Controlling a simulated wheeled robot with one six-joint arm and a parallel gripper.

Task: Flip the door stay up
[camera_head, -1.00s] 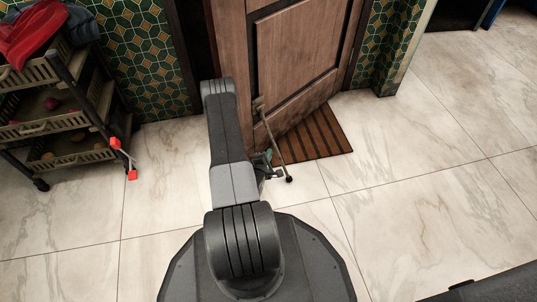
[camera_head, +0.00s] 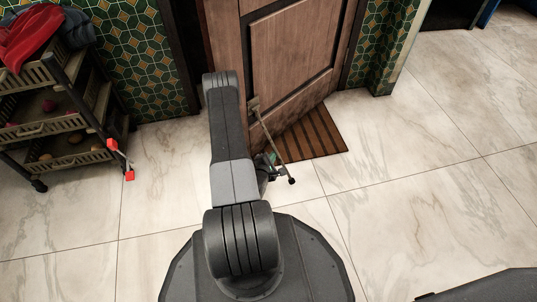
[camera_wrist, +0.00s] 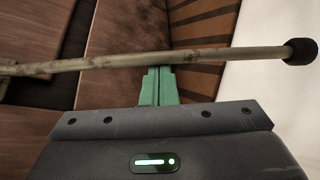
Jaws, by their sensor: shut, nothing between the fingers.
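The door stay (camera_head: 272,138) is a thin metal rod with a dark rubber tip, mounted by a bracket low on the brown wooden door (camera_head: 293,60). It slants down and outward to the right from the door. In the wrist view the stay (camera_wrist: 200,58) runs across the picture, its black tip at the right. My gripper (camera_wrist: 158,77) has green fingers, shut and empty, with their tips at the rod's lower edge. I cannot tell if they touch it. In the head view my gripper (camera_head: 270,160) is mostly hidden beside my arm, near the stay.
A brown striped doormat (camera_head: 315,137) lies on the floor by the door. A shelf cart (camera_head: 60,125) with baskets and red cloth stands at the left. Green tiled walls flank the door.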

